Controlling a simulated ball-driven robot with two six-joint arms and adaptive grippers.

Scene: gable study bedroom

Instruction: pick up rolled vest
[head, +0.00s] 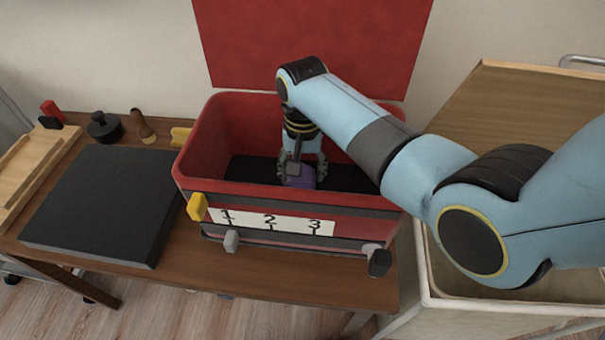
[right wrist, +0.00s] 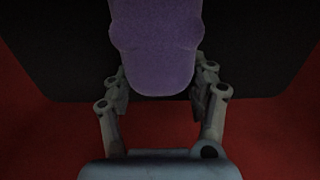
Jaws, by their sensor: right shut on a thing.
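The rolled vest (head: 299,181) is a purple bundle low inside the red box (head: 215,135). My right gripper (head: 300,172) reaches down into the box from above and is shut on the vest. In the right wrist view the purple vest (right wrist: 155,50) sits between the two fingers of the gripper (right wrist: 160,88), over the box's dark floor. Whether the vest touches that floor I cannot tell. My left gripper is not in view.
The box's red lid (head: 310,40) stands open behind it. A dark flat slab (head: 105,200) lies left on the wooden table (head: 290,280). A black knobbed object (head: 104,127) is behind the slab. A pale bin (head: 440,305) stands at right.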

